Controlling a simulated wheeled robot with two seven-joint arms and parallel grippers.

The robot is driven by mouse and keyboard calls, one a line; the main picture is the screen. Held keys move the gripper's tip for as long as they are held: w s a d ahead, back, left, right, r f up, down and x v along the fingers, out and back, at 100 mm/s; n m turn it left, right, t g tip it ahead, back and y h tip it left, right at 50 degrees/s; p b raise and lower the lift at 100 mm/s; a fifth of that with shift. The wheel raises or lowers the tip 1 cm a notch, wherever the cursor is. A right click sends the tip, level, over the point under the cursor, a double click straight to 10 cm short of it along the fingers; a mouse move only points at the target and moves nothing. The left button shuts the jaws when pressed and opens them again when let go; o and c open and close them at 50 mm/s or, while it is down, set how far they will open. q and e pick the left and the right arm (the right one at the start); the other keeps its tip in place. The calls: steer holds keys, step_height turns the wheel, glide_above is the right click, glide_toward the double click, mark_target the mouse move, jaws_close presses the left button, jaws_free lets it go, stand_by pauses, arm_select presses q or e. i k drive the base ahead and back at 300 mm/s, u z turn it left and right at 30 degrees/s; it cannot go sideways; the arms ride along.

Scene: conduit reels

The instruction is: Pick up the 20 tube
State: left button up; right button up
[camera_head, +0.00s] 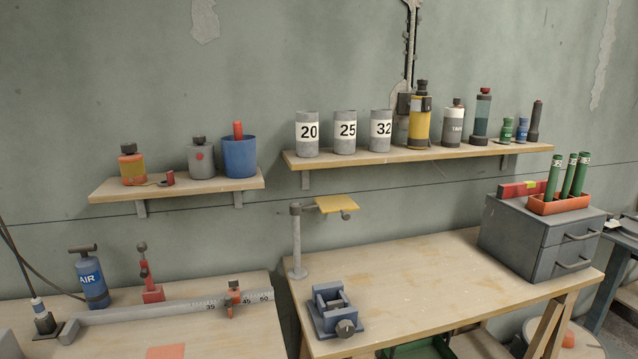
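A grey cylinder with a white label reading 20 (307,135) stands upright on the right wall shelf (400,156), at its left end. Two similar grey cylinders stand to its right, labelled 25 (345,133) and 32 (380,131). Several green tubes (568,175) lean in an orange tray (560,206) on a grey drawer unit; their small white markings are too small to read surely. Neither of my grippers is in view.
Bottles fill the rest of the right shelf. The left shelf (180,186) holds an orange bottle, a grey can and a blue cup (239,158). Below, a blue vise (334,312) and a post with a yellow plate (337,204) stand on the right bench; its middle is clear.

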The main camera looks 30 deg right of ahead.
mark_target(569, 173)
steer(key=z, duration=0.5)
steer(key=k, duration=0.6)
steer(key=z, duration=1.5)
steer(key=i, duration=1.15)
steer(key=u, duration=0.05)
steer(key=k, duration=1.3)
steer(key=z, duration=0.7)
steer(key=i, duration=1.85)
steer(key=u, duration=0.9)
